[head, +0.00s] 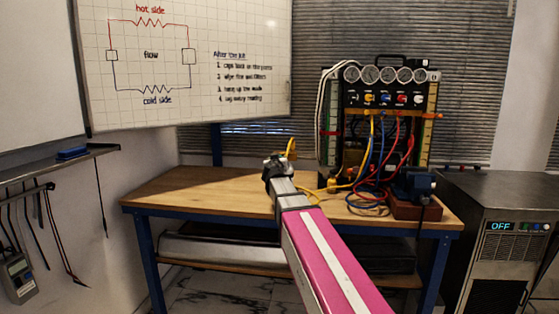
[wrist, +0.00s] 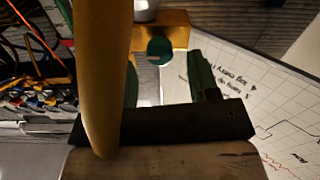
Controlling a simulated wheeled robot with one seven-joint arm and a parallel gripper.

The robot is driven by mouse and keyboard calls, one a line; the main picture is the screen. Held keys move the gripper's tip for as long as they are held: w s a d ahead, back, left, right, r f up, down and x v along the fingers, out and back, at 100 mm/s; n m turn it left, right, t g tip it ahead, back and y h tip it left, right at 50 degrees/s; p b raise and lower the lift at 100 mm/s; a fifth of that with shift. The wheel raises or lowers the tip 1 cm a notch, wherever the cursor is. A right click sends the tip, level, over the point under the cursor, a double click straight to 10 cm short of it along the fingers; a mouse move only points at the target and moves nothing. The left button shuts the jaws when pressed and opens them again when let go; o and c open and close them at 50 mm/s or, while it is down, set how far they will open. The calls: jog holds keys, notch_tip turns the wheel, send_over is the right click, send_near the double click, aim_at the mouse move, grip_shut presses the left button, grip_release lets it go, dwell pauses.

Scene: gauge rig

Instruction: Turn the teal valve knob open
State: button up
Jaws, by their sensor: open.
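The teal valve knob (wrist: 159,45) is a small round disc on a brass block (wrist: 176,28) in the wrist view. I cannot make it out in the head view. My gripper (wrist: 163,60) is open, with green fingers on either side of the knob in that picture. The knob looks at or just past the fingertips, and no contact shows. The left finger is partly hidden by a thick yellow bar or hose (wrist: 103,80) close to the camera. In the head view my gripper (head: 277,166) is above the bench, left of the gauge rig (head: 350,98).
The wooden bench (head: 190,190) has free room on its left. Yellow, blue and red hoses (head: 378,165) hang from the rig to the bench. A blue device (head: 413,184) stands at the right. A chiller (head: 512,262) reading OFF stands beside the bench. A whiteboard (head: 240,95) is behind.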

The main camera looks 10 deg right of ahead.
jog(key=x, duration=0.4)
jog(key=shift+s, duration=0.1)
jog(key=c, duration=0.9)
